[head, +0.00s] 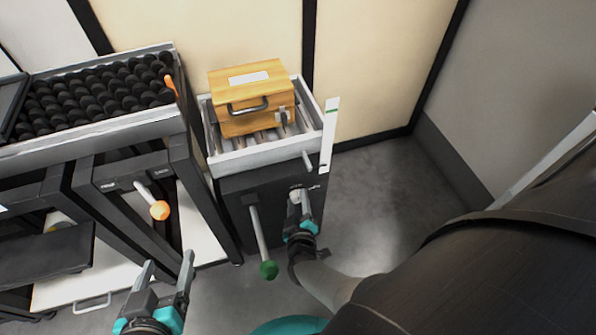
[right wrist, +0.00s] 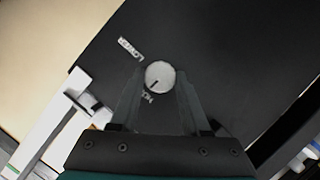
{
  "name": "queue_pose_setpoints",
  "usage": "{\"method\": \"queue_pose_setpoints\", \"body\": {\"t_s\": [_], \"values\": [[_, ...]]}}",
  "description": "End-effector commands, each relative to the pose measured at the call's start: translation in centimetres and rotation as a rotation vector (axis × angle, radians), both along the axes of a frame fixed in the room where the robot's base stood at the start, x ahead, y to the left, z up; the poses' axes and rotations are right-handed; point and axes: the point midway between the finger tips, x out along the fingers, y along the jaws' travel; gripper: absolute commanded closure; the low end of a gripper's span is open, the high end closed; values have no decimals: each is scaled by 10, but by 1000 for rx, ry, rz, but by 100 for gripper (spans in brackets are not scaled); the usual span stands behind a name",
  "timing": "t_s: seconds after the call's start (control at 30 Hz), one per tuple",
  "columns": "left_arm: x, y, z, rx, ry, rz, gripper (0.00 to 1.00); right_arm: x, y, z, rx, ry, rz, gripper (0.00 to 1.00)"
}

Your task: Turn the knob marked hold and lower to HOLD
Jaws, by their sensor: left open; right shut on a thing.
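The round white knob (right wrist: 159,75) is on the dark front panel (right wrist: 215,50) of a cabinet. In the right wrist view its dark pointer mark slants down-left, toward a partly hidden label (right wrist: 147,97) that I cannot fully read. Another label (right wrist: 130,48), which seems to read LOWER, is up-left of the knob. My right gripper (head: 300,196) is shut on the knob, a finger on each side; the gripper also shows in the right wrist view (right wrist: 159,88). My left gripper (head: 167,262) is open and empty, low in the head view, away from the cabinet.
A wooden box (head: 252,100) with a handle sits on rollers in the white-rimmed tray (head: 265,153) above the panel. A green-ended lever (head: 268,270) stands out left of the knob. Right floor is clear.

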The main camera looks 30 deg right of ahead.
Motion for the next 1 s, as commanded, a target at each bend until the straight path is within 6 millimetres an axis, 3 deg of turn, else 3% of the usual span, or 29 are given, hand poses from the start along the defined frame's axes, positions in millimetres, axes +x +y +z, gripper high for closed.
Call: {"method": "queue_pose_setpoints", "body": {"t_s": [0.5,0.53,0.8,1.0], "values": [[0,-1,1,-5,-9,0,24,-1,1,-1,-23,9,2,100],[0,-1,1,-5,-9,0,24,-1,1,-1,-23,9,2,53],[0,-1,0,-5,-7,-1,24,0,1,-1,-22,7,1,24],[0,-1,0,-4,-6,-1,24,0,0,0,-22,6,0,24]]}}
